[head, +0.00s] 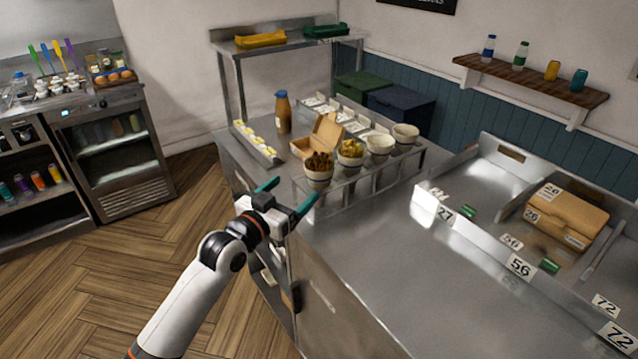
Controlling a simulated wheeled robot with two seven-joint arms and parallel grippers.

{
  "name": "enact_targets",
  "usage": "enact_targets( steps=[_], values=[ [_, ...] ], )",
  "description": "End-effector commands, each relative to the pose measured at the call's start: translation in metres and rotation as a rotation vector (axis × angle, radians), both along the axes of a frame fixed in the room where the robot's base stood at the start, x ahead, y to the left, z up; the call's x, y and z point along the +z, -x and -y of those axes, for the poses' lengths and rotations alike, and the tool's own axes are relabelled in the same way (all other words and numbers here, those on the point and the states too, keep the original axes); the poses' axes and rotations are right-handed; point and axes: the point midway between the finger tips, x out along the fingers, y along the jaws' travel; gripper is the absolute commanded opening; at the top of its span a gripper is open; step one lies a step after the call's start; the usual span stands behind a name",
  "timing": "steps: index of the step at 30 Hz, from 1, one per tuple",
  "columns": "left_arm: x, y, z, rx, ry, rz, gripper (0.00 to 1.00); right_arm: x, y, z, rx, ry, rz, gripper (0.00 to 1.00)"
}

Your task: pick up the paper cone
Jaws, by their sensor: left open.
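Several paper cones stand upright in a metal rack (372,178) on the steel counter. The nearest paper cone (319,178) at the left end holds dark brown food. The second paper cone (350,161) holds yellow chips. Two paler cones, a third (379,148) and a fourth (404,138), stand farther right; their contents are hard to tell. My left gripper (288,192) is open, its teal-tipped fingers apart with nothing between them. It is at the counter's left edge, just in front of and left of the nearest cone, apparently apart from it. My right gripper is not in view.
An open cardboard box (318,137), a sauce bottle (283,113) and a tray of small yellow items (256,143) stand behind the rack. A closed carton (566,217) sits in a numbered bay at right. The counter (385,270) in front is clear.

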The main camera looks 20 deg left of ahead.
Motion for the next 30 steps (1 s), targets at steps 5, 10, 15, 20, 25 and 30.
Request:
enact_targets(
  steps=[5,10,15,20,25,30],
  values=[
    [0.002,-0.029,0.008,0.001,0.003,-0.002,0.85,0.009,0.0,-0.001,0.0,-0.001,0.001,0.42],
    [0.0,-0.04,0.011,0.0,0.0,-0.002,0.85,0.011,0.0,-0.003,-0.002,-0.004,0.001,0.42],
    [0.004,-0.057,0.018,0.001,0.001,-0.002,0.85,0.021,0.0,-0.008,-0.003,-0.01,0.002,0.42],
    [0.002,-0.078,0.025,0.001,0.0,-0.002,0.85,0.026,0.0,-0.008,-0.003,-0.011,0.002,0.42],
    [0.001,-0.088,0.028,0.0,0.0,-0.003,0.85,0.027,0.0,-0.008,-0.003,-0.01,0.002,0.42],
    [0.0,-0.088,0.028,0.0,-0.001,-0.003,0.85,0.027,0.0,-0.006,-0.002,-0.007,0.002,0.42]
  ],
)
